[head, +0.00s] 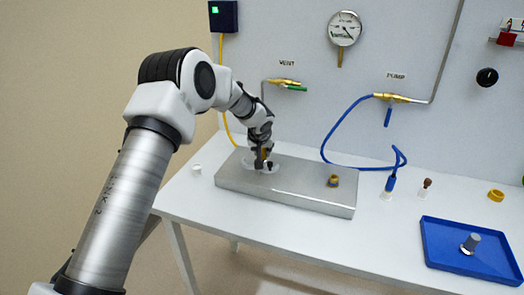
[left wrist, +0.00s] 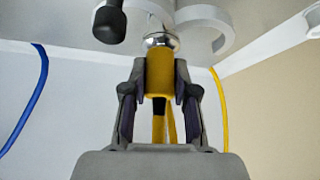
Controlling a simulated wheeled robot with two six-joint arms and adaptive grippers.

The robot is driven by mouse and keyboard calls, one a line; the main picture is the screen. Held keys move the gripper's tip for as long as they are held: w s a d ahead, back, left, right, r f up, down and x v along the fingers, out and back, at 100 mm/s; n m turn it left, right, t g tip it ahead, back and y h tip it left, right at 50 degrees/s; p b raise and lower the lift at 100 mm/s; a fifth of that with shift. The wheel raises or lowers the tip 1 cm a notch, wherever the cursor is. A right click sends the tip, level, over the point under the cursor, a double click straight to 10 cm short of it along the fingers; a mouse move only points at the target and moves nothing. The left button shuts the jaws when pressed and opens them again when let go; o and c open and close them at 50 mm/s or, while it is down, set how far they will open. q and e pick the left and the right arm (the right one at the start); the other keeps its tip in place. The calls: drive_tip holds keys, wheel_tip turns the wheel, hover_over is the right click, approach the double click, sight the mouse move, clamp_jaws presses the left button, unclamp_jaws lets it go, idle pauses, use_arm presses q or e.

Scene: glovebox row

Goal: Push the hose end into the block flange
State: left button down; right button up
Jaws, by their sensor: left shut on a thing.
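My left gripper (head: 264,163) is low over the left part of the metal block (head: 300,180). In the left wrist view its two fingers (left wrist: 160,95) are shut on the yellow hose end (left wrist: 160,72). The silver flange (left wrist: 160,41) is right at the tip of the hose end and in line with it. I cannot tell how deep the tip sits in the flange. The yellow hose (head: 227,120) hangs from the dark wall box to the gripper. In the head view the gripper hides most of the hose end and flange. My right gripper is not in view.
A yellow fitting (head: 333,181) stands on the block's right part. A black knob (left wrist: 110,22) and a white ring (left wrist: 205,32) are near the flange. A blue hose (head: 335,130) hangs from the pump port. A blue tray (head: 440,255) is at the front right.

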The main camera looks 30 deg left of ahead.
use_arm(q)
drive_tip(key=c, duration=0.8)
unclamp_jaws()
drive_tip(key=shift+f, duration=0.1)
drive_tip(key=v, duration=1.2)
